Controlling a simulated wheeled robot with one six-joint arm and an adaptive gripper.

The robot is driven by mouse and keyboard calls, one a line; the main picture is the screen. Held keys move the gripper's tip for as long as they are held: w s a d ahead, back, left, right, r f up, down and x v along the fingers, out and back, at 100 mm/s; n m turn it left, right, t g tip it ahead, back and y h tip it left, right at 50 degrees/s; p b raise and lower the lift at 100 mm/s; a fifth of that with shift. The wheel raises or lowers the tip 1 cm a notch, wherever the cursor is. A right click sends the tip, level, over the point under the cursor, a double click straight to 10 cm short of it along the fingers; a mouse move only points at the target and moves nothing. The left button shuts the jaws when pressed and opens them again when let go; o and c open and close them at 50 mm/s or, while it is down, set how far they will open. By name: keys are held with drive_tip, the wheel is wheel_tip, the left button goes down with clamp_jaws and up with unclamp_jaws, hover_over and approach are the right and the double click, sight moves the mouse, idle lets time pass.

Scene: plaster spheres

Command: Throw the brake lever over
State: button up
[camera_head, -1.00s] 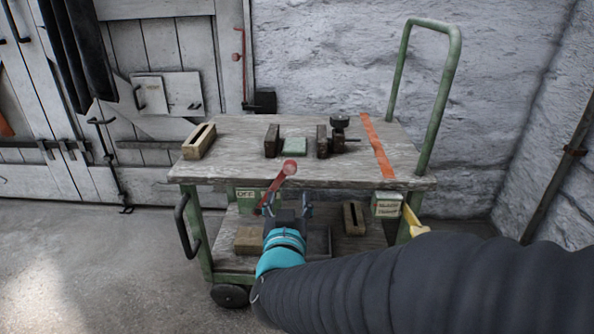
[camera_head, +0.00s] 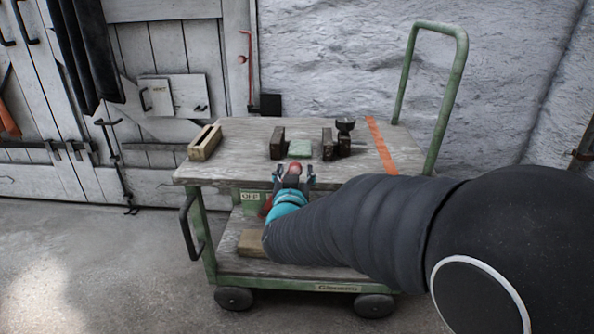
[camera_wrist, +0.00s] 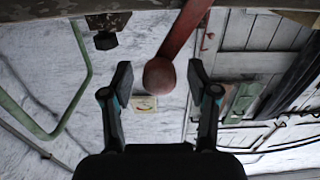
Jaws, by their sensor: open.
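The brake lever is a red bar with a round red knob (camera_head: 294,168) at its end, at the front edge of the cart's top. In the wrist view the knob (camera_wrist: 159,76) hangs from the red bar (camera_wrist: 186,30) between my two fingers. My gripper (camera_head: 293,171) is open, with one finger on each side of the knob and a gap on both sides. It also shows in the wrist view (camera_wrist: 160,78). A green box marked "OFF" (camera_head: 251,197) sits under the cart top, left of my gripper. My arm hides most of the lever and the cart's right front.
The green cart (camera_head: 212,240) stands on wheels before a white wall. Its wooden top holds a slotted wooden block (camera_head: 204,143), dark blocks (camera_head: 277,143), a pale green block (camera_head: 300,148) and an orange strip (camera_head: 381,145). A tall green handle (camera_head: 455,80) rises at the right.

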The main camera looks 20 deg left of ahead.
drive_tip(key=shift+w+a, duration=0.1)
drive_tip(key=shift+w, duration=0.4)
clamp_jaws()
